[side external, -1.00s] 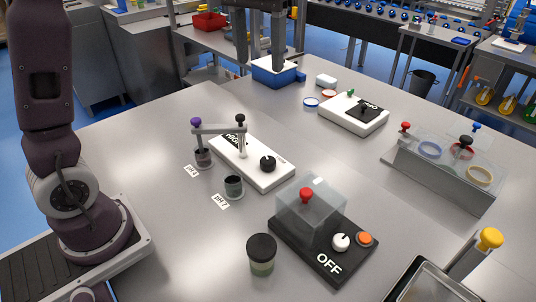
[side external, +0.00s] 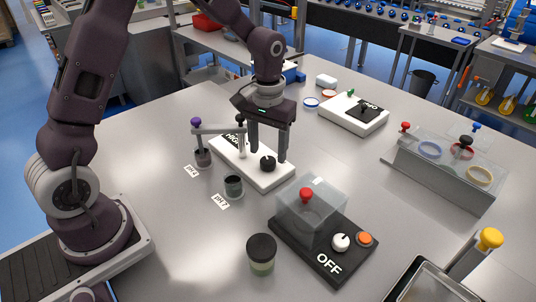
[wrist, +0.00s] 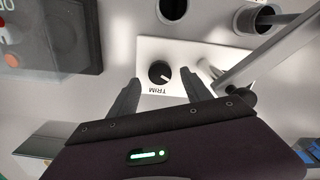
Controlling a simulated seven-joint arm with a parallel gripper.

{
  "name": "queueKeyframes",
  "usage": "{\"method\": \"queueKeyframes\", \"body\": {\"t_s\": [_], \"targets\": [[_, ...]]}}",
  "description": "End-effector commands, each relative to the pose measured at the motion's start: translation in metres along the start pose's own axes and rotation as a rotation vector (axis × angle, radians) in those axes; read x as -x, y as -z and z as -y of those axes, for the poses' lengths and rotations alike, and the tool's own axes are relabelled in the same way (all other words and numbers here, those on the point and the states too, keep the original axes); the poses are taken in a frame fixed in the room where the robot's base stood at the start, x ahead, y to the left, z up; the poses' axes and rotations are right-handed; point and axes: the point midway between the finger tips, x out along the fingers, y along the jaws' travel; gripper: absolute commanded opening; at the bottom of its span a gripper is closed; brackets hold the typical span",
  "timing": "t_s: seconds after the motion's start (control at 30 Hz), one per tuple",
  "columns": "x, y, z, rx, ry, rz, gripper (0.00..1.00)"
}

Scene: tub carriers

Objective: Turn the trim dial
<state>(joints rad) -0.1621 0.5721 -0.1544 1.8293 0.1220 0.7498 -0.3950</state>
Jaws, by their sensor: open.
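The trim dial (side external: 268,164) is a black round knob on a white box (side external: 262,180). In the wrist view the dial (wrist: 161,72) has a pale pointer mark and the word TRIM printed beside it on the white top (wrist: 152,48). My gripper (side external: 269,156) is open and points down at the dial. In the side view its two fingers come down on either side of the knob. In the wrist view the dial lies between the fingertips (wrist: 160,77), with a gap on each side. I cannot tell exactly how high the tips are above the box.
A metal arm with a purple knob (side external: 196,121) and dark cups (side external: 233,186) stand close left of the box. A clear cover (side external: 312,209) over a black OFF panel (side external: 328,264) is in front. A lidded jar (side external: 262,255) stands near. Open table lies at front left.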

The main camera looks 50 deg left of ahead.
Motion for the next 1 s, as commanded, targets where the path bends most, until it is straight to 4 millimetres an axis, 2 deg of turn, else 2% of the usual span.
{"method": "queueKeyframes", "body": {"t_s": [0.1, 0.17, 0.43, 0.7, 0.73, 1.0], "targets": [[-0.018, -0.001, 0.000, -0.001, 0.001, 0.003, 0.57], [-0.022, 0.000, 0.000, -0.001, 0.000, 0.000, 0.57], [-0.025, 0.000, 0.000, 0.000, 0.000, -0.001, 0.57], [-0.025, 0.000, 0.000, 0.000, 0.000, -0.001, 0.04], [-0.025, 0.000, 0.000, 0.000, 0.000, -0.001, 0.00], [-0.025, 0.000, 0.000, -0.035, 0.000, -0.001, 0.00]]}}
